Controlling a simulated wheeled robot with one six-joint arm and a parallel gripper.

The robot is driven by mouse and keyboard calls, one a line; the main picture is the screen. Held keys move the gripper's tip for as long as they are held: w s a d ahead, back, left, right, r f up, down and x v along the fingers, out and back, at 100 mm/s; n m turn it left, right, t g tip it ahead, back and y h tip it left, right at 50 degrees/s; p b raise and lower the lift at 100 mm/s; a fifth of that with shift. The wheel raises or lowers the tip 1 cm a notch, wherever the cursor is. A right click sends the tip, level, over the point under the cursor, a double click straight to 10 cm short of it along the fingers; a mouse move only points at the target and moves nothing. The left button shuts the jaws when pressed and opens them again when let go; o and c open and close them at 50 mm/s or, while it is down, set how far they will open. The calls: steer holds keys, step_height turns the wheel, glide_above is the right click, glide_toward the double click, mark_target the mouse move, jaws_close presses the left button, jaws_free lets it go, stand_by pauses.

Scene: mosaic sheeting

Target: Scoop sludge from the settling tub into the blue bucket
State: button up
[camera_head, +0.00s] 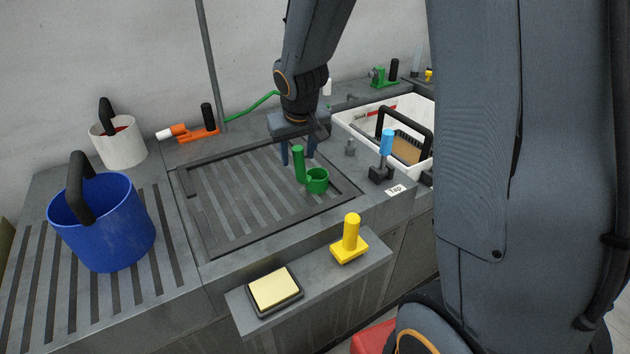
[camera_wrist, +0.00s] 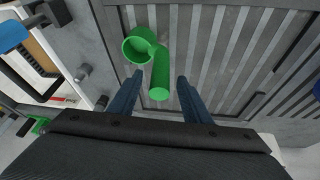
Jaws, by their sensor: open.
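A green scoop (camera_head: 317,181) with a round cup and an upright handle stands on the slatted panel (camera_head: 232,200) in the middle of the counter. It also shows in the wrist view (camera_wrist: 140,45). My gripper (camera_head: 298,160) is open and points down at the scoop. In the wrist view my gripper (camera_wrist: 159,78) has the handle's top end between its fingers, with gaps on both sides. The blue bucket (camera_head: 118,228) stands upright at the left with a dark handle. A white tub (camera_head: 352,126) is at the right; I cannot tell whether it or the panel's recess is the settling tub. No sludge is recognisable.
A tap with a blue handle (camera_head: 387,142) stands between panel and white tub. A yellow-handled tool (camera_head: 349,242) and a pale yellow pad (camera_head: 274,288) lie on the front ledge. A white bucket (camera_head: 119,146) and an orange valve (camera_head: 198,135) are at the back left.

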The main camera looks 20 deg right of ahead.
steer(key=shift+f, duration=0.1)
jaws_close()
stand_by(0.4)
